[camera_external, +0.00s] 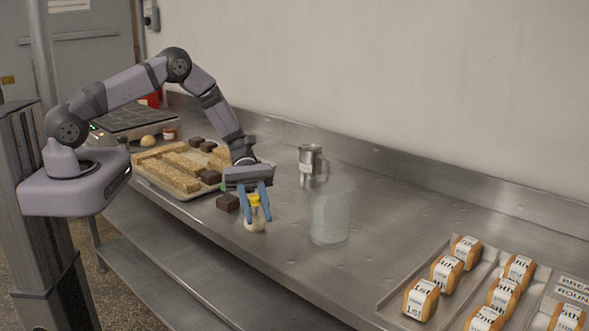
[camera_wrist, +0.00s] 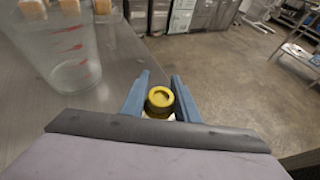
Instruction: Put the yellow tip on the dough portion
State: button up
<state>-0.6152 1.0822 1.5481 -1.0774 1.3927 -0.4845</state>
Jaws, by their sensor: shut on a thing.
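The yellow tip (camera_external: 255,199) sits on top of a small pale bottle (camera_external: 255,224). It also shows from above, as a yellow ring, in the wrist view (camera_wrist: 160,98). My gripper (camera_external: 257,217) has its blue fingers on either side of the bottle and is shut on it, at or just above the steel counter; I cannot tell if the base touches. A small round tan lump (camera_external: 148,141), which looks like the dough portion, lies at the far left behind the tray, well away from my gripper.
A clear measuring jug (camera_external: 330,215) and metal pitcher (camera_external: 312,160) stand right. A scale (camera_external: 130,118) is far left; labelled loaves (camera_external: 447,273) are front right.

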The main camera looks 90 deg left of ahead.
jog(key=shift+f, duration=0.15)
jog(key=o, duration=1)
jog(key=shift+r, duration=0.2)
jog(key=shift+a+b, duration=0.3)
jog(key=shift+a, duration=0.1)
jog(key=b+v, duration=0.4)
jog(key=v, duration=0.7)
jog(key=shift+r, duration=0.25)
jog(key=shift+s, duration=0.15)
